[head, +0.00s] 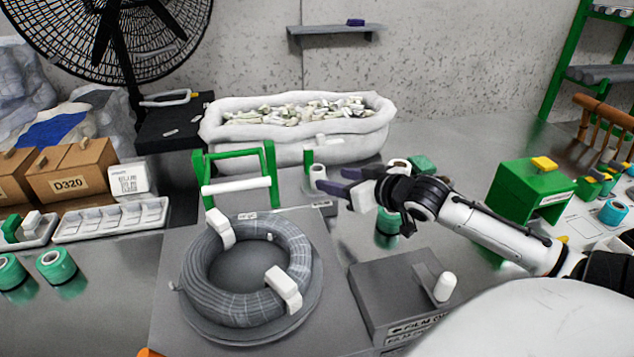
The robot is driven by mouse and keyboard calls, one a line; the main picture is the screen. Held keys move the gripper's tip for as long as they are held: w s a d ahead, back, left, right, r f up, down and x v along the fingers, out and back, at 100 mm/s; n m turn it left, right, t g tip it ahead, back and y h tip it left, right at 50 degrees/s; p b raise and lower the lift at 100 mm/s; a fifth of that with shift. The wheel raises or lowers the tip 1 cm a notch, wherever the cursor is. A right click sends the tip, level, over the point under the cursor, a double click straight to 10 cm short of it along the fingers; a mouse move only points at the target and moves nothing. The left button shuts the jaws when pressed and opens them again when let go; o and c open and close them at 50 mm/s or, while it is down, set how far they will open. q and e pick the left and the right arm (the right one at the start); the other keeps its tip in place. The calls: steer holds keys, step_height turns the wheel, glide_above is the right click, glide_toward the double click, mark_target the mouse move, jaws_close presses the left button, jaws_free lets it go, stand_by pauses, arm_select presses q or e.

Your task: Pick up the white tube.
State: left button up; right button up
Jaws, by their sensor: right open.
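A white tube (237,186) lies level across the green stand (272,165), behind the coil. My left gripper is out of view.
A grey cable coil (248,310) with white clips lies on a plate in front of the stand. A grey film box (385,292) is at its right. A white padded bin (255,150) stands behind. Cartons (75,175) and a white tray (110,220) are at left.

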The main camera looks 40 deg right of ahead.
mark_target(321, 176)
steer(key=shift+b+x, duration=0.9)
steer(key=shift+x, duration=2.8)
steer(key=shift+s+d+f, duration=0.1)
steer(key=shift+d+f, duration=0.05)
steer(key=shift+c, duration=0.4)
steer(key=c, duration=1)
